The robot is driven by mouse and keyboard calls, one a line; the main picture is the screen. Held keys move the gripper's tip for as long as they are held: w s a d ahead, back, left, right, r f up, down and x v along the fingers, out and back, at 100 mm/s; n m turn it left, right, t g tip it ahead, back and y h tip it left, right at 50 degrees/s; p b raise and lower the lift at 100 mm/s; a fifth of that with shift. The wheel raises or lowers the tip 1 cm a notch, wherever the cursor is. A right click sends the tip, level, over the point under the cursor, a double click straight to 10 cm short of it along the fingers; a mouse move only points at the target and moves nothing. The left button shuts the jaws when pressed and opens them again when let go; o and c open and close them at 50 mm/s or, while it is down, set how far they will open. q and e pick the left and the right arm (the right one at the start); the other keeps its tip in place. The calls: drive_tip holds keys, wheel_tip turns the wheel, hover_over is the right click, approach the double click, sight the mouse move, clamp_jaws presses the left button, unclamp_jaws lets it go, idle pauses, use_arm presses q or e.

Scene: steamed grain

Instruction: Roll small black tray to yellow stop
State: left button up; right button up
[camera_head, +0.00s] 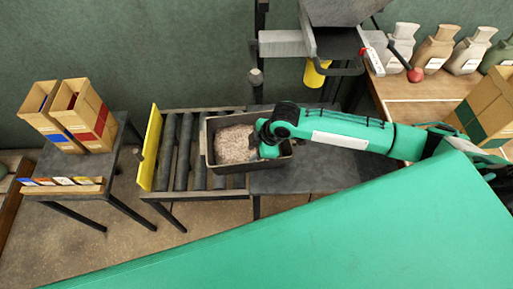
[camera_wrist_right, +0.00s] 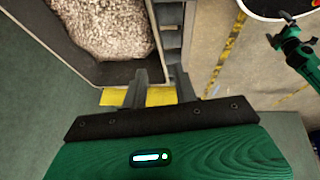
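The small black tray (camera_head: 212,160) holds pale grain (camera_head: 235,145) and sits at the right end of the roller conveyor in the head view. The tray also shows at the upper left of the wrist view (camera_wrist_right: 120,72). The yellow stop (camera_head: 150,148) stands upright at the conveyor's left end, apart from the tray, with rollers between. My right gripper (camera_wrist_right: 160,90) is at the tray. Its two fingers are apart near the tray's wall corner. In the head view the wrist hides the fingertips. A teal arm part (camera_wrist_right: 300,50) shows at the wrist view's upper right; its gripper state is unclear.
Bare rollers (camera_head: 183,150) lie left of the tray. A dark table (camera_head: 315,175) adjoins the conveyor on the right. A dark side table with boxes (camera_head: 85,115) stands left of the stop. A machine with a red-knobbed lever (camera_head: 414,75) stands behind.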

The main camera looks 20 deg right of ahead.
sight(241, 167)
drive_tip(key=x, duration=0.9)
drive_tip(key=p+x, duration=0.1)
drive_tip(key=x, duration=0.3)
drive_tip(key=shift+w+d+f, duration=0.15)
drive_tip(key=shift+d+f, duration=0.05)
drive_tip(key=shift+f, duration=0.05)
drive_tip(key=shift+c, duration=0.2)
clamp_jaws()
idle(0.5)
drive_tip(key=shift+a, duration=0.1)
idle(0.4)
